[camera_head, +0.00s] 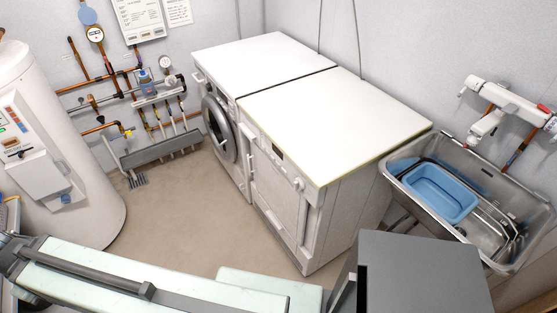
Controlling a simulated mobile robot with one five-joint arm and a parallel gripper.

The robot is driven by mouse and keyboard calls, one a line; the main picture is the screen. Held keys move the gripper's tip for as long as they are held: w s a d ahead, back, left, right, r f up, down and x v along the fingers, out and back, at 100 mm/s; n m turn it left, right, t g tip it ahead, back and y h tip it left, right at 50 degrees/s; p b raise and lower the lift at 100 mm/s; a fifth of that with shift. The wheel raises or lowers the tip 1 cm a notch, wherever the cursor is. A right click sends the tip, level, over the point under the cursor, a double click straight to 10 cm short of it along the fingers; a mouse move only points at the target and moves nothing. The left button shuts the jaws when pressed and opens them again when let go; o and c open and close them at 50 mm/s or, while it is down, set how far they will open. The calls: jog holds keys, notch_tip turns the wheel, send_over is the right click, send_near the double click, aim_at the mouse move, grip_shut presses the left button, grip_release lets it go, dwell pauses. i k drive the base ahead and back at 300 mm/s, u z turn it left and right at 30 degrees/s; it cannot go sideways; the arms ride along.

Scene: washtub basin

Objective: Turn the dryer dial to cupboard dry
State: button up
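A white front-loading appliance with a flat square door, which looks like the dryer (335,125), stands in the middle against the back wall. A round white dial (298,184) sticks out near the right end of its upper front panel. A small dark display (277,149) sits left of the dial. The dial's marks and pointer are too small to read. My pale green and dark arm link (130,285) crosses the bottom left. My gripper's fingertips do not show, so their place relative to the dial is hidden.
A second white machine with a round door (219,128) adjoins on the left. A metal washtub basin (512,258) holds a blue tub (441,194) at right. A dark grey block (425,270) fills the bottom right. The floor (190,215) in front is clear.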

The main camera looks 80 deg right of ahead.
aim_at(298, 183)
jog(key=z, duration=2.15)
jog(key=k, duration=1.5)
jog(key=z, duration=0.3)
jog(key=i, duration=1)
jog(key=z, duration=0.05)
